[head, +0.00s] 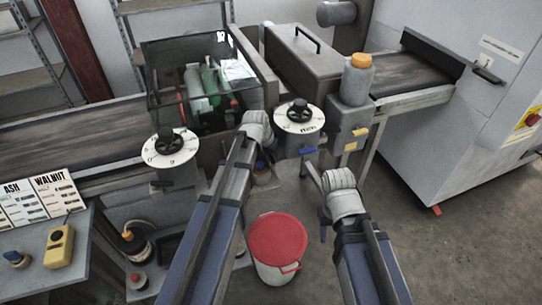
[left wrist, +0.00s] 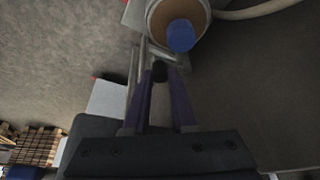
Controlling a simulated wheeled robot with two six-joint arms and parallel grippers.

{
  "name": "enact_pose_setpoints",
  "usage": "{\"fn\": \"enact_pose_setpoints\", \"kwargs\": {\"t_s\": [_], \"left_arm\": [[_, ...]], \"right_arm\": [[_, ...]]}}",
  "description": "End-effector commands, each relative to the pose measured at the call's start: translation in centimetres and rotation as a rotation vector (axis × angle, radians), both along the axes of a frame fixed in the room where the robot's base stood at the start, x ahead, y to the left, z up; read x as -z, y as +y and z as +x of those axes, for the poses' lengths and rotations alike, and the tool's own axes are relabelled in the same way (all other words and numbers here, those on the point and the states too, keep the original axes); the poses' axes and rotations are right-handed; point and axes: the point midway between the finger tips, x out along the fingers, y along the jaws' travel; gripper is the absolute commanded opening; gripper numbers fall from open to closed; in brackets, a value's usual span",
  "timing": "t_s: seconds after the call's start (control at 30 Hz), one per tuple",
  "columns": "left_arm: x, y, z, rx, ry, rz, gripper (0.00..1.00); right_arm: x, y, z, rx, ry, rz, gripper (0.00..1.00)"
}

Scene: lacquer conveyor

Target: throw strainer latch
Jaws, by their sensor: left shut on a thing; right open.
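The strainer (left wrist: 160,12) shows at the top of the left wrist view as a pale-rimmed cup with a brown face and a blue knob (left wrist: 180,36). A grey bracket with a black grip (left wrist: 160,74), apparently the latch lever, reaches down beside it. My left gripper (left wrist: 160,88) is shut on this grip, with a blue-purple finger on each side. In the head view, my left gripper (head: 266,158) is by the small strainer cup (head: 263,180) below the dials, mostly hidden by its wrist. My right gripper (head: 316,185) is open and empty, right of the strainer.
Two white dials (head: 170,150) (head: 299,117) stand above the work area. A red-lidded bucket (head: 278,238) is on the floor between my arms. A grey canister with an orange cap (head: 357,80) stands right; a yellow handset (head: 59,246) lies left.

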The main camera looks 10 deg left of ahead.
Motion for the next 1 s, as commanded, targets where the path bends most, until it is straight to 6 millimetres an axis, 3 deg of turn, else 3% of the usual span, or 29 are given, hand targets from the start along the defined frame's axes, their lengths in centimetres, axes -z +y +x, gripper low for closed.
{"fn": "enact_pose_setpoints", "kwargs": {"t_s": [0.53, 0.57, 0.6, 0.8, 1.0], "left_arm": [[0.0, -0.13, 0.1, -0.026, 0.0, -0.001, 0.0], [0.0, -0.13, 0.1, -0.026, 0.0, -0.001, 0.26], [0.0, -0.12, 0.1, -0.026, 0.0, -0.001, 0.31], [-0.01, -0.11, 0.08, -0.026, 0.0, 0.0, 0.53], [0.0, -0.09, 0.07, -0.026, 0.0, 0.0, 0.54]], "right_arm": [[0.0, 0.0, 0.0, 0.0, 0.0, 0.0, 0.5], [0.0, 0.0, 0.0, 0.0, 0.0, 0.0, 0.5], [0.0, 0.0, 0.0, 0.0, 0.0, 0.0, 0.5], [0.0, 0.0, 0.0, 0.0, 0.0, 0.0, 0.5], [0.0, 0.0, 0.0, 0.0, 0.0, 0.0, 0.5]]}}
